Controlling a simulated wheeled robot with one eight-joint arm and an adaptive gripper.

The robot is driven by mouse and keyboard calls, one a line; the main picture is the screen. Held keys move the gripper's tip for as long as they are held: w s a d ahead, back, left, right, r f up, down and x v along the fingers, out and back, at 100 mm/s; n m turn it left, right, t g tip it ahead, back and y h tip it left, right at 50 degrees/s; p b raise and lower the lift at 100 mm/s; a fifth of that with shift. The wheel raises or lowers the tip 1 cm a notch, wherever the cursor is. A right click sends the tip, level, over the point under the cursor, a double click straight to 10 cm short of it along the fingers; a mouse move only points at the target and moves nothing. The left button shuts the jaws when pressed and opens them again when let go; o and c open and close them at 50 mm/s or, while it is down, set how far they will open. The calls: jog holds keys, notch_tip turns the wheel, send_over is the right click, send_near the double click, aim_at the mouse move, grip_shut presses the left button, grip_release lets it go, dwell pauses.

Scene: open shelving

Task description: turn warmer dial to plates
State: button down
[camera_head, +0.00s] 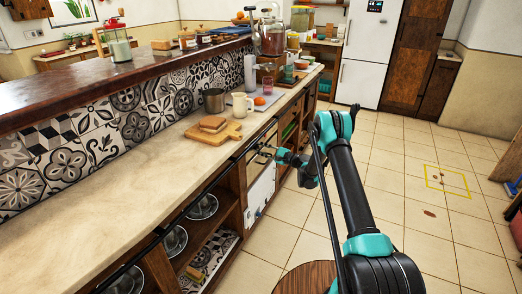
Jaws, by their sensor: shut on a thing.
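The warmer (261,190) is a white-fronted unit built into the counter's front, near the middle of the view. Its upper part has a darker band with a handle. My gripper (281,156) is at the right side of the warmer's upper front, small in the picture. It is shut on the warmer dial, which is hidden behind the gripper. The dial's markings and its setting cannot be read. My arm reaches in from the lower right.
The counter (120,165) holds a cutting board (213,133) with bread, a metal pot (214,100), a cream pitcher (242,105) and an orange fruit (259,101). The tiled floor (400,180) at right is mostly clear.

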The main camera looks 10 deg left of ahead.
jog(key=c, duration=1.2)
grip_release()
jog(key=v, duration=1.2)
jog(key=shift+d, duration=0.1)
